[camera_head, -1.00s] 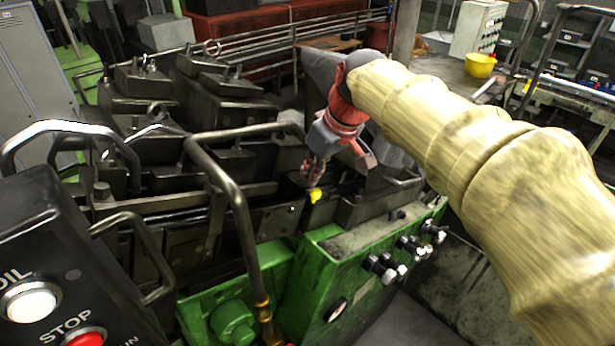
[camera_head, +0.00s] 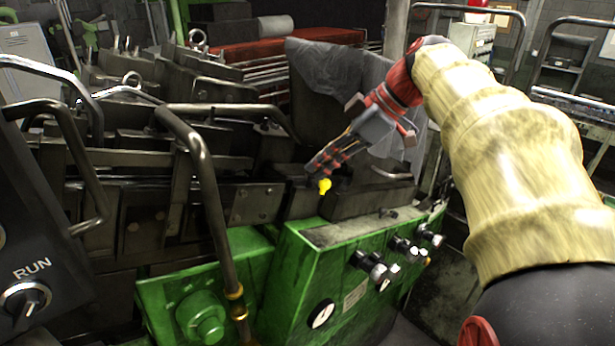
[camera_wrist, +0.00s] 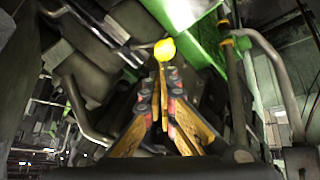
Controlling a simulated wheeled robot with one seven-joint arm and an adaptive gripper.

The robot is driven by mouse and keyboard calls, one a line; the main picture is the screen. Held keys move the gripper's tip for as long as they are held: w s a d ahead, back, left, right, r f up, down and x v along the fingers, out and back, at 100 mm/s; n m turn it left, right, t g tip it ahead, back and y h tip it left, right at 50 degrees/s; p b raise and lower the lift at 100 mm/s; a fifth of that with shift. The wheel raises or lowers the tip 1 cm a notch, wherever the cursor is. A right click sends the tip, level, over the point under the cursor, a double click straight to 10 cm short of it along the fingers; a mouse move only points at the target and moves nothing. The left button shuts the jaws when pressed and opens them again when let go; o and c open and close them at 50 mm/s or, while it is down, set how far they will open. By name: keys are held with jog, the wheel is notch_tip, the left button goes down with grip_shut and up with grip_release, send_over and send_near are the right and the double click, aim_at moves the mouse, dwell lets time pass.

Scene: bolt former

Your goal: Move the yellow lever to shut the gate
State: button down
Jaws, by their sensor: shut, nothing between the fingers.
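The yellow lever (camera_head: 324,186) shows as a small yellow knob above the green machine housing, at the middle of the head view. In the wrist view its round knob (camera_wrist: 165,49) sits just beyond my fingertips. My gripper (camera_head: 312,172) comes down from the upper right with its fingers beside the knob. In the wrist view my gripper (camera_wrist: 163,68) is shut with nothing between the fingers, its tips at the knob's near side. I cannot tell whether they touch it. The lever's shaft is mostly hidden, and I cannot make out the gate.
A bent metal pipe rail (camera_head: 208,190) rises left of the lever. The green housing (camera_head: 330,262) with knobs and a gauge stands below. A black control panel (camera_head: 40,265) is at the lower left. Dark metal blocks (camera_head: 372,198) lie close to the right of the lever.

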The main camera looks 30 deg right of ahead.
jog(key=shift+s+d+f+b, duration=0.35)
jog(key=shift+s+d+b, duration=0.1)
jog(key=shift+d+b, duration=0.3)
jog(key=shift+s+d+f+b, duration=0.15)
jog(key=shift+d+b, duration=0.45)
jog(key=shift+d, duration=0.2)
jog(key=v, duration=1.2)
